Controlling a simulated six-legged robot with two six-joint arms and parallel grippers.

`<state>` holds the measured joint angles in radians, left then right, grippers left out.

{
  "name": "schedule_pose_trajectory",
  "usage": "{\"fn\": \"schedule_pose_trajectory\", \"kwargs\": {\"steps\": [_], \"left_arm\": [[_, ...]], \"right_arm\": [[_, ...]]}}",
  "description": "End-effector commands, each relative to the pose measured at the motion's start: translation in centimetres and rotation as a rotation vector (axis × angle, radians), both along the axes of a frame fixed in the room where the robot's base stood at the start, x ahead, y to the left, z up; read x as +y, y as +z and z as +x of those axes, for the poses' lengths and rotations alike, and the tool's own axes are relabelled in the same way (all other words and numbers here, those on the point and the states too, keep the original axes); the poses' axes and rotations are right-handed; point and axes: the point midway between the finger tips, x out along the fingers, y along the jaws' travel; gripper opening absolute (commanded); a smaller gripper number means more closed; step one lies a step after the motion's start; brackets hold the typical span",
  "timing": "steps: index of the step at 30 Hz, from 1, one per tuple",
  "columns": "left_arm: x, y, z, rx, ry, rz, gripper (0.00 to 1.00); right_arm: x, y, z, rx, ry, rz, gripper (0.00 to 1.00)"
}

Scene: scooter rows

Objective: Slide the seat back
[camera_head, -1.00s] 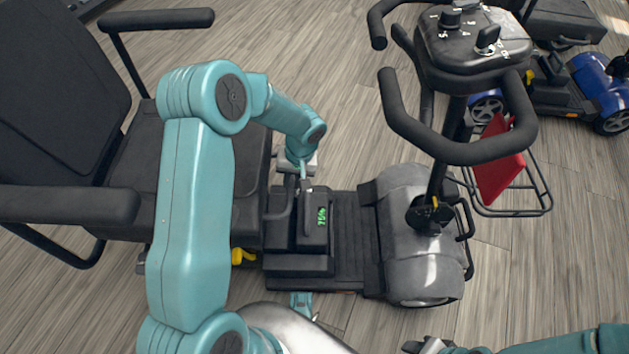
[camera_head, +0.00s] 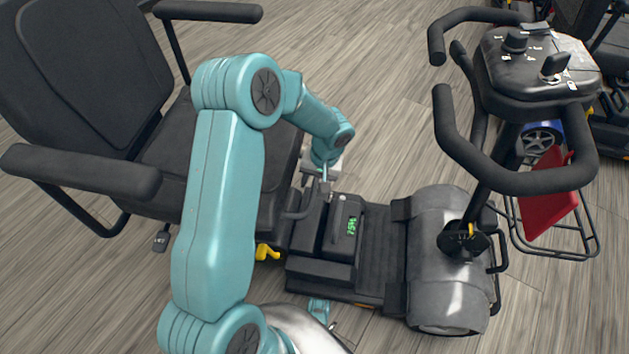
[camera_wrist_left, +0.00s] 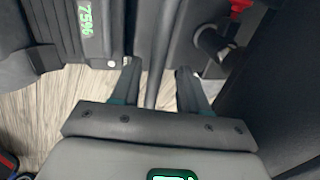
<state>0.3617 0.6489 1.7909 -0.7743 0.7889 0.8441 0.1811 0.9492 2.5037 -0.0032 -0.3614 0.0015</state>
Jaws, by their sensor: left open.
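The scooter's black seat (camera_head: 165,150), with a backrest and two armrests, is at the left in the head view. My left gripper (camera_head: 323,182) is pointing down just in front of the seat, above the battery box (camera_head: 340,235); my arm hides part of the seat. In the left wrist view the jaws of my left gripper (camera_wrist_left: 158,70) are apart, with a thin grey bar (camera_wrist_left: 152,88) running between them. Whether they touch it I cannot tell. My right gripper is out of view.
The steering column with looped black handlebars (camera_head: 520,175) rises at the right, above a grey front cover (camera_head: 447,250). A yellow lever (camera_head: 267,252) sits low by the seat. Wooden floor (camera_head: 385,110) is open behind my gripper.

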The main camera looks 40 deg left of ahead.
Motion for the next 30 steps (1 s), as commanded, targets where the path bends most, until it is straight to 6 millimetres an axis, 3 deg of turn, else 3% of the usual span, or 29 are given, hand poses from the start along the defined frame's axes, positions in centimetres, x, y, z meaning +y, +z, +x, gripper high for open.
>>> {"fn": "schedule_pose_trajectory", "kwargs": {"steps": [12, 18, 24, 30], "left_arm": [[-1.6, 10.0, 1.2, -0.005, -0.001, 0.002, 0.44], [-2.2, 13.9, 1.6, -0.002, -0.001, 0.002, 0.44], [-2.5, 15.6, 1.8, -0.001, -0.001, 0.002, 0.44], [-2.6, 15.7, 1.8, 0.0, 0.0, 0.001, 0.44]], "right_arm": [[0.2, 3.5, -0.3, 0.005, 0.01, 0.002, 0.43], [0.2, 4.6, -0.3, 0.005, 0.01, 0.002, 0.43], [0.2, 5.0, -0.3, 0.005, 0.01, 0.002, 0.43], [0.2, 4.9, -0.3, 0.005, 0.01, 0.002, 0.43]]}}
